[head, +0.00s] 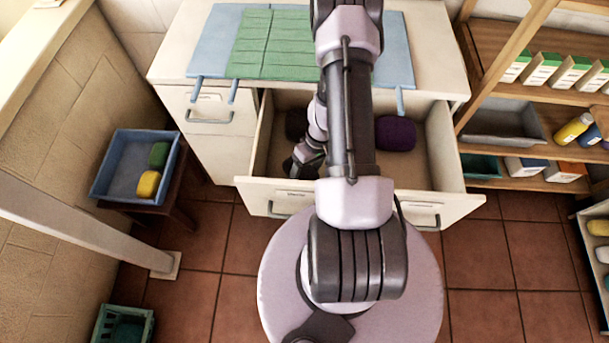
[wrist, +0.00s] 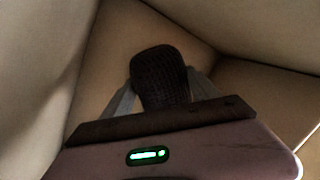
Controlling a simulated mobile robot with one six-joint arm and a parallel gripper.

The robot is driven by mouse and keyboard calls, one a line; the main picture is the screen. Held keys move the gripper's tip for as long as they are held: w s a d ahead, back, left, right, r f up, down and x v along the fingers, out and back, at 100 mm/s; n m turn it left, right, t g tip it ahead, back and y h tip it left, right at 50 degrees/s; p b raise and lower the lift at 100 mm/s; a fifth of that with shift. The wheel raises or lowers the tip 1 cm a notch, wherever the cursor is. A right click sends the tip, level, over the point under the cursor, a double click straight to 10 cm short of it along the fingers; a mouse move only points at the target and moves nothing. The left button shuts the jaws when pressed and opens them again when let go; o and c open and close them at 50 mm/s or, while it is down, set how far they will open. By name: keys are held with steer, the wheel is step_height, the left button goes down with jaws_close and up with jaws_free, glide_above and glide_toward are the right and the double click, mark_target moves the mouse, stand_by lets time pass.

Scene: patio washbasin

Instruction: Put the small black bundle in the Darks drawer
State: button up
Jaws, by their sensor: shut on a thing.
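A small black, knitted-looking bundle (wrist: 160,80) is between the fingers of my gripper (wrist: 155,95) in the wrist view. The gripper is shut on it. In the head view my gripper (head: 300,165) reaches down into the left part of an open drawer (head: 450,165), near its front wall; the held bundle cannot be made out there. The wrist view shows pale drawer walls and a brown floor around the bundle. Whether it touches the floor I cannot tell. The drawer front has a label too small to read.
In the drawer lie a purple bundle (head: 395,133) on the right and a dark bundle (head: 296,123) at the back left. A blue tray (head: 105,165) with green and yellow bundles stands at left. Shelves (head: 500,85) stand at right. My arm hides the drawer's middle.

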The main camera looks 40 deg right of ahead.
mark_target(305, 177)
steer(key=shift+f+b, duration=0.8)
steer(key=shift+f, duration=1.25)
steer(key=shift+f, duration=0.1)
steer(key=o, duration=1.4)
